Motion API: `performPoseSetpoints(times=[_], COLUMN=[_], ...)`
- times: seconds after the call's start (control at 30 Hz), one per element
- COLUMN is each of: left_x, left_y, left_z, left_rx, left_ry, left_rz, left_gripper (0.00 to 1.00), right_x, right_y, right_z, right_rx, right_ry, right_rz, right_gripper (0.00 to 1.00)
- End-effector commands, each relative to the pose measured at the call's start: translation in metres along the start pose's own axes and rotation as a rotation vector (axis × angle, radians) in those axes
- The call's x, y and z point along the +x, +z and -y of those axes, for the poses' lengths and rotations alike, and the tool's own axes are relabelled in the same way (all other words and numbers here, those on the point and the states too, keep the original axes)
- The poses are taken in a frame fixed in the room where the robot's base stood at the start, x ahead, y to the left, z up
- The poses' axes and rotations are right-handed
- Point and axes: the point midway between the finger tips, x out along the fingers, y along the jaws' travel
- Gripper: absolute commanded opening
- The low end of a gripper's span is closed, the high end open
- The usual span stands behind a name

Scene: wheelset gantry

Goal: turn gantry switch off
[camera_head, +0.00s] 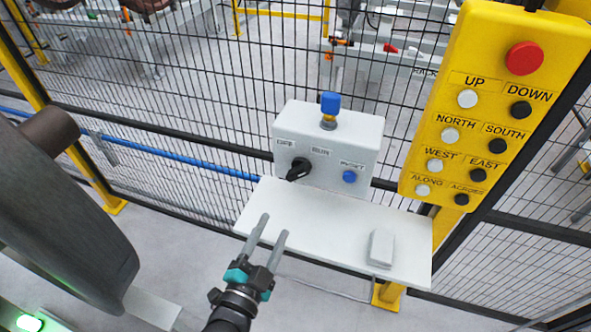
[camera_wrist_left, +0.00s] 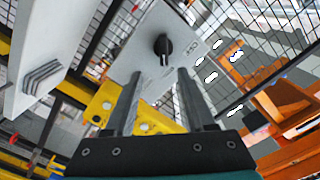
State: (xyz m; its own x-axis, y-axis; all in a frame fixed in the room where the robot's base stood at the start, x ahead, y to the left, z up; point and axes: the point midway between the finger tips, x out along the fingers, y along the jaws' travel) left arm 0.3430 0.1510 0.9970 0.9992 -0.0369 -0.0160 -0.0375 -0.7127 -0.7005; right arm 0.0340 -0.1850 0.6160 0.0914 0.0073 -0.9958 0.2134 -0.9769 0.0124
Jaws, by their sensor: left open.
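The gantry switch is a black rotary knob (camera_head: 298,169) on the left of the front face of a white control box (camera_head: 350,140). In the left wrist view the knob (camera_wrist_left: 163,47) shows beyond the fingertips, between them and a little above. My left gripper (camera_head: 268,228) is open and empty, in front of and below the knob, and apart from it. It also shows in the left wrist view (camera_wrist_left: 158,80). The labels near the knob are too small to read surely. My right gripper is not in view.
The box has a blue button (camera_head: 349,176) and a blue-topped fitting (camera_head: 330,108). A white shelf (camera_head: 330,225) below carries a small pale block (camera_head: 381,248). A yellow pendant (camera_head: 490,100) with a red button hangs at right. Black mesh fence (camera_head: 220,90) stands behind.

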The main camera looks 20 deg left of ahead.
Motion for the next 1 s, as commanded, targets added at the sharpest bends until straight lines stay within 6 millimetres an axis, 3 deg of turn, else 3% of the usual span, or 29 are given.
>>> performPoseSetpoints(times=[0.23,0.8,1.0], left_x=[0.021,0.115,0.140], left_y=[-0.006,-0.006,-0.006], left_z=[0.007,0.007,0.007], left_rx=[0.011,0.008,0.009], left_ry=[-0.018,-0.015,-0.014], left_rz=[-0.013,-0.011,-0.010], left_gripper=[0.55,0.55,0.55], right_x=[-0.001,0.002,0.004], right_y=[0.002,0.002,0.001], right_z=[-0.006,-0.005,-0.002], right_rx=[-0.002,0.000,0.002], right_ry=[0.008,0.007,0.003], right_rz=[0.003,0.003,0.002], right_gripper=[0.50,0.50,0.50])
